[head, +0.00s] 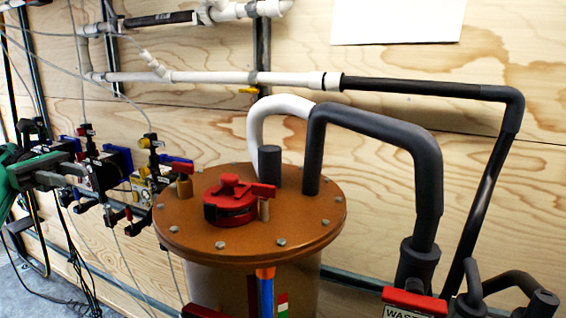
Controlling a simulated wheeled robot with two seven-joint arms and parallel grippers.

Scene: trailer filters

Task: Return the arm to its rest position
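My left gripper (76,172) reaches in at the left edge, with a green part behind dark grey fingers. It is in front of or beside a row of small valves and fittings, and I cannot tell whether it touches them. The view is too small and cluttered to show whether its fingers are apart or closed. I see nothing clearly held in it. My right gripper is not in view.
A brown round tank lid (290,232) with a red valve handle (230,195) stands in the middle. Small valves (150,180) with thin lines crowd the left. Dark padded pipes (428,185) and a red-topped waste label (414,302) are at right. A plywood wall (400,130) is behind.

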